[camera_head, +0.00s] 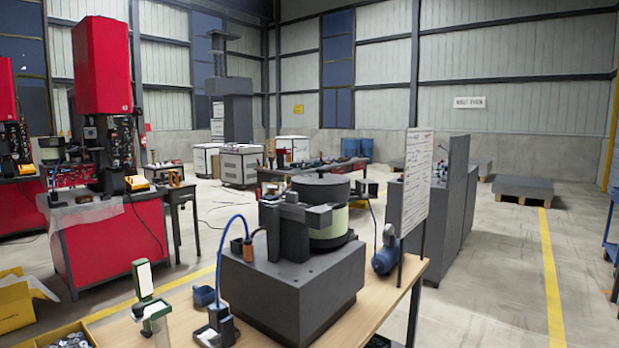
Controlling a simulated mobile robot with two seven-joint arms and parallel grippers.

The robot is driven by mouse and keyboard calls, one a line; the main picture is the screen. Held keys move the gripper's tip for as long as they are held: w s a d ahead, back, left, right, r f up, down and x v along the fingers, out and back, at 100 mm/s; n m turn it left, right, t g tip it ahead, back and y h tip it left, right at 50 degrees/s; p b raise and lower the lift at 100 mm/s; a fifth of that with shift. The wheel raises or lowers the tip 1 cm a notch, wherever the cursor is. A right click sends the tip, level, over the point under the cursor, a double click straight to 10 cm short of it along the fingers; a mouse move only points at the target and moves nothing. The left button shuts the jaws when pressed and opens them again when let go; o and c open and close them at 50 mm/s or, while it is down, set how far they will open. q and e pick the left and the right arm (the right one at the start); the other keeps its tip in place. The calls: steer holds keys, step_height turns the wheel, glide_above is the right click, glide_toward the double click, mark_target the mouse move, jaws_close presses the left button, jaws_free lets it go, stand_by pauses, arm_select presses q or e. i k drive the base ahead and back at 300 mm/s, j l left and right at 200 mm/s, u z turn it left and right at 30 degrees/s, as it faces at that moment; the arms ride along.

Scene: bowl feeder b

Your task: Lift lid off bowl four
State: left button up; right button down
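A bowl feeder stands on the wooden table in the middle of the head view. Its pale green bowl (331,222) sits on a large grey block base (290,290). A dark round lid (320,186) lies on top of the bowl and covers its opening. Grey brackets in front hide part of the bowl's left side. I see no number on it, so I cannot tell whether it is bowl four. Neither of my grippers can be made out in this view.
The wooden table (385,300) also holds a green and white stand (150,300), a small blue bin (204,295) and a blue motor (385,258). A white board (416,185) stands right of the feeder. Red machines (102,65) stand at left. The floor at right is mostly open.

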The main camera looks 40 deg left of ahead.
mark_target(320, 179)
steer(key=i+u, duration=0.2)
steer(key=i, duration=0.3)
steer(key=i+l+u, duration=0.15)
steer(key=i, duration=0.3)
steer(key=i+l+u, duration=0.2)
steer(key=i, duration=0.3)
